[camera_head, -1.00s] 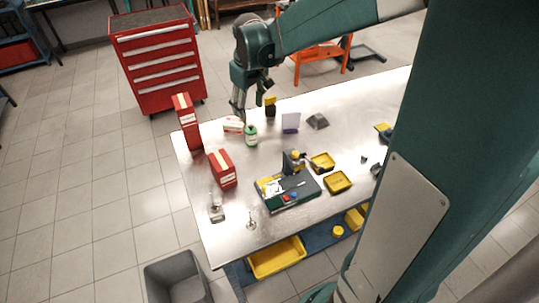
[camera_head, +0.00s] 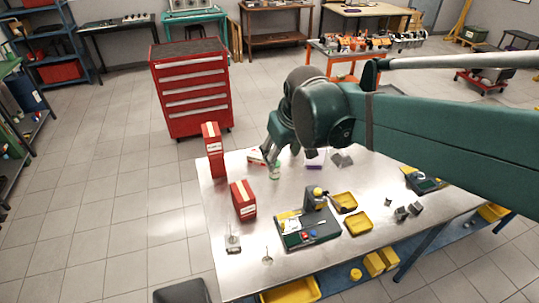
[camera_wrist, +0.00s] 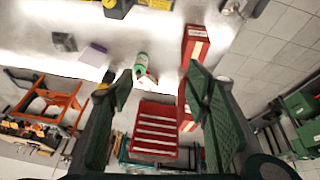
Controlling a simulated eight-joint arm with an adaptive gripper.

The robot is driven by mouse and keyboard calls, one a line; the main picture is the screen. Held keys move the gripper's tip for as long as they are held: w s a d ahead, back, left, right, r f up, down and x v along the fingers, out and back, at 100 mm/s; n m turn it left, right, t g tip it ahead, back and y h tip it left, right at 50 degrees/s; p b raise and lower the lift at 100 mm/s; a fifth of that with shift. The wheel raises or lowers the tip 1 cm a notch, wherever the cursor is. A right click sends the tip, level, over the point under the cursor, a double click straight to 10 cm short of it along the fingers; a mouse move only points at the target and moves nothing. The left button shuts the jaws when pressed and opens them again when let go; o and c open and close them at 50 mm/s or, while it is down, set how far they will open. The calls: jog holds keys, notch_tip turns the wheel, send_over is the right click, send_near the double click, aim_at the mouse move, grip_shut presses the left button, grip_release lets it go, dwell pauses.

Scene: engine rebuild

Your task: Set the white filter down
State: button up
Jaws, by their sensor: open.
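My gripper (camera_wrist: 160,88) is open, with nothing between its two wide-apart fingers in the wrist view. In the head view my gripper (camera_head: 270,154) is over the far left part of the steel table. I cannot surely pick out the white filter. A small white and red item (camera_head: 255,156) lies there, partly behind my gripper. It shows in part beyond a green and white bottle (camera_wrist: 140,63) in the wrist view. The bottle (camera_head: 275,172) stands on the table just below my gripper in the head view.
Two red boxes (camera_head: 213,160) (camera_head: 244,205) stand near the table's left edge. A purple-based item (camera_head: 314,163) and a grey block (camera_head: 342,159) are to the right. A tool tray (camera_head: 310,238) and yellow bins (camera_head: 358,223) are nearer.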

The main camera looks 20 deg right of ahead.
jog(key=s+a+f+m+t, duration=0.1)
jog(key=s+a+t, duration=0.1)
jog(key=s, duration=1.1)
jog(key=shift+f+m+t, duration=0.2)
jog(key=shift+m+t, duration=0.1)
jog(key=shift+m, duration=0.1)
jog(key=shift+s+f, duration=0.1)
jog(key=shift+f, duration=0.1)
notch_tip(320, 180, down, 9)
jog(key=b, duration=0.9)
jog(key=shift+r, duration=0.15)
dwell(0.4)
